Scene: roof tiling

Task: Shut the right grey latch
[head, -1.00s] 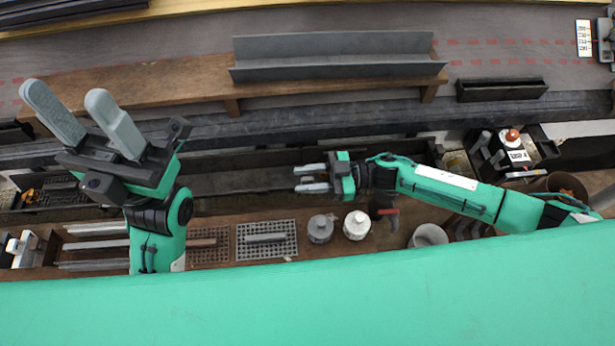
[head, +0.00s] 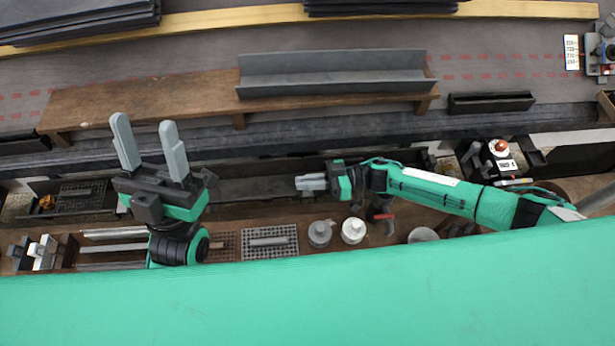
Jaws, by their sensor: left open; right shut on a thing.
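My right gripper (head: 311,181) reaches in from the right, low over the dark gutter strip. Its two grey fingers are close together and point left. What is between them is too small and hidden to make out. My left gripper (head: 145,145) is raised at the left. Its long grey fingers are spread apart with nothing between them. I cannot single out the right grey latch for sure. A grey fitting (head: 603,50) beside a white number label (head: 571,52) stands at the upper right edge, far from both grippers.
A grey angled profile (head: 335,75) lies on a wooden bench (head: 150,98) behind the grippers. A black tray (head: 490,103) is right of it. Two round lidded pots (head: 353,231) and a perforated tray (head: 285,233) stand near the front. Dark slabs (head: 85,20) lie at the upper left.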

